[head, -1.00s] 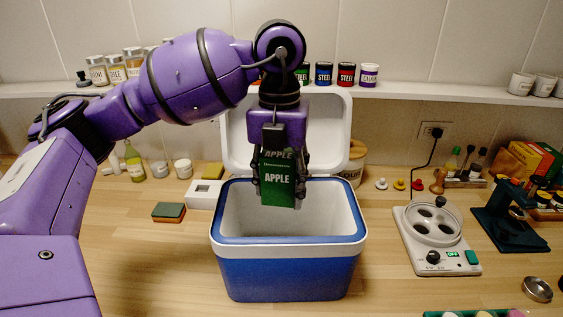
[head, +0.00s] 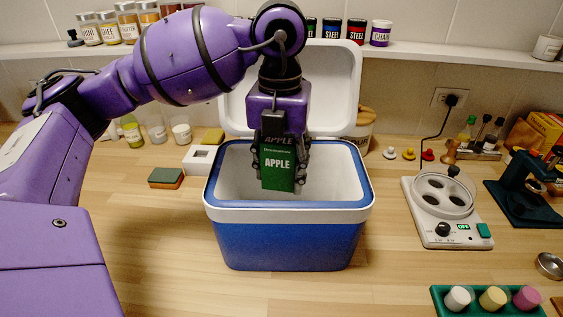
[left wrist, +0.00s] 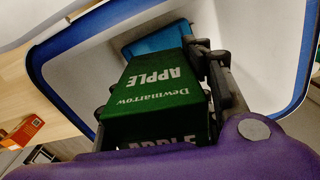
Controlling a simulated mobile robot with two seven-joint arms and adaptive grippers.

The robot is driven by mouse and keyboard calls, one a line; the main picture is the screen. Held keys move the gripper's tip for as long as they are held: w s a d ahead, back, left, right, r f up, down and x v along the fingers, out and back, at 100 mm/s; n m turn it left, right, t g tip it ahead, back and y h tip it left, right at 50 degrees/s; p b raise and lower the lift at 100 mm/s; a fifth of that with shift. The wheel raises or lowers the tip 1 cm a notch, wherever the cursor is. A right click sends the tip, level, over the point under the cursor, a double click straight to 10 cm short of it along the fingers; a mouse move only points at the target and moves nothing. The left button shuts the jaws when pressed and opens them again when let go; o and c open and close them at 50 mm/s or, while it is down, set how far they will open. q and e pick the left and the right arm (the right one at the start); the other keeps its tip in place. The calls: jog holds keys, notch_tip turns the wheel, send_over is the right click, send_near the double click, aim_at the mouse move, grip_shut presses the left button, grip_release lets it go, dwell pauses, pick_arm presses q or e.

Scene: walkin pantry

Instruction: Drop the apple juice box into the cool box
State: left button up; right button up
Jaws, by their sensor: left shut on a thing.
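The green apple juice box (head: 278,168), labelled APPLE, is held upright between the fingers of my left gripper (head: 281,160). In the left wrist view the juice box (left wrist: 150,95) shows its lettered face, with gripper fingers at its side. The blue and white cool box (head: 285,243) stands open on the counter, its lid (head: 338,85) raised at the back. In the head view the juice box appears over the opening, its lower end seen against the white interior. Its exact depth is hard to tell. A blue thing (left wrist: 155,40) shows beyond the juice box in the left wrist view.
A sponge (head: 166,178) and a small white block (head: 199,158) lie left of the cool box. A white device with round wells (head: 447,212) stands to the right. A green tray (head: 447,303) with colored pieces is front right. Counter in front is clear.

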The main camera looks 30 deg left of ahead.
pick_arm(q)
jog(key=o, duration=1.5)
jog(key=shift+r, duration=0.1)
jog(key=shift+c, duration=0.2)
notch_tip(320, 180, up, 12)
jog(key=shift+r, duration=0.1)
